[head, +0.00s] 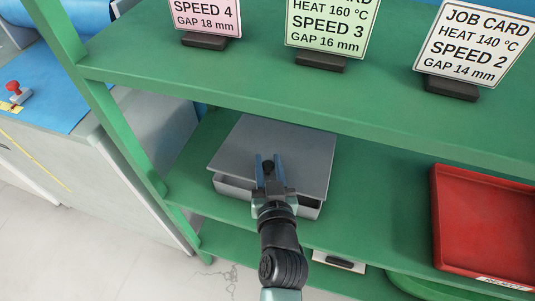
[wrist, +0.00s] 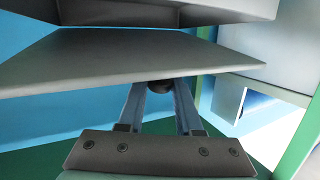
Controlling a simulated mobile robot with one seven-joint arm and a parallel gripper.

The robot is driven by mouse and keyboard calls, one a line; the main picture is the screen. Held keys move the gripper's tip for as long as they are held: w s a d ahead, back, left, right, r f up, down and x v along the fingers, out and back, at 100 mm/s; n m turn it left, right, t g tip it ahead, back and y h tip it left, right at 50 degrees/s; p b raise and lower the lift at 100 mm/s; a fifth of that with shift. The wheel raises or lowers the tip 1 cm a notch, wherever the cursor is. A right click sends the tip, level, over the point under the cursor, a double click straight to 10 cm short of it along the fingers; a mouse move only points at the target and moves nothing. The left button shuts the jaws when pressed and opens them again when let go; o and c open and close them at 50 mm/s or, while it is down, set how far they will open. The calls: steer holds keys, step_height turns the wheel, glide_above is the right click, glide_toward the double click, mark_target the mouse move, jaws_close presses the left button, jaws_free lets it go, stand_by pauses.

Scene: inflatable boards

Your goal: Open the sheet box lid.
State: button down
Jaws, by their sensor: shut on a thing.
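The grey sheet box (head: 232,190) stands on the middle green shelf in the head view. Its flat grey lid (head: 300,150) lies over it at a slight angle, with a dark gap showing under the front right edge. My gripper (head: 269,164) reaches in from the front, its blue fingers closed around the lid's dark knob. The wrist view shows the fingers (wrist: 160,92) on either side of the round dark knob (wrist: 160,86), against the lid's face (wrist: 130,62). The fingers and wrist hide part of the box front.
The upper green shelf (head: 330,95) overhangs the box's back and carries several job cards. A red tray (head: 485,225) sits to the right on the same shelf. A green post (head: 120,130) stands at left. Bare shelf (head: 385,190) lies between box and tray.

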steer(key=r+p, duration=0.1)
steer(key=p, duration=0.1)
steer(key=w+r+g+p, duration=0.1)
steer(key=r+p, duration=0.1)
steer(key=p, duration=0.1)
steer(key=r+g+p, duration=0.1)
steer(key=p, duration=0.1)
steer(key=shift+w+d+r+m+p, duration=0.15)
steer(key=shift+w+d+m+p, duration=0.1)
steer(key=shift+w+m+p, duration=0.1)
steer(key=w+r+p, duration=0.1)
steer(key=p, duration=0.1)
steer(key=r+g+p, duration=0.1)
steer(key=p, duration=0.1)
steer(key=shift+w+d+r+g, duration=0.15)
steer(key=shift+w+d+g, duration=0.15)
steer(key=shift+w, duration=0.1)
steer(key=shift+w+d+r+p, duration=0.25)
steer(key=shift+w+r+p, duration=0.2)
steer(key=shift+w+r, duration=0.5)
steer(key=shift+w+d+r+p, duration=0.25)
steer(key=shift+w+r+p, duration=0.15)
steer(key=shift+w+r, duration=0.5)
steer(key=shift+w+f, duration=0.15)
steer(key=shift+f, duration=0.05)
steer(key=shift+m, duration=0.25)
steer(key=c, duration=0.6)
jaws_free()
steer(key=shift+f, duration=0.1)
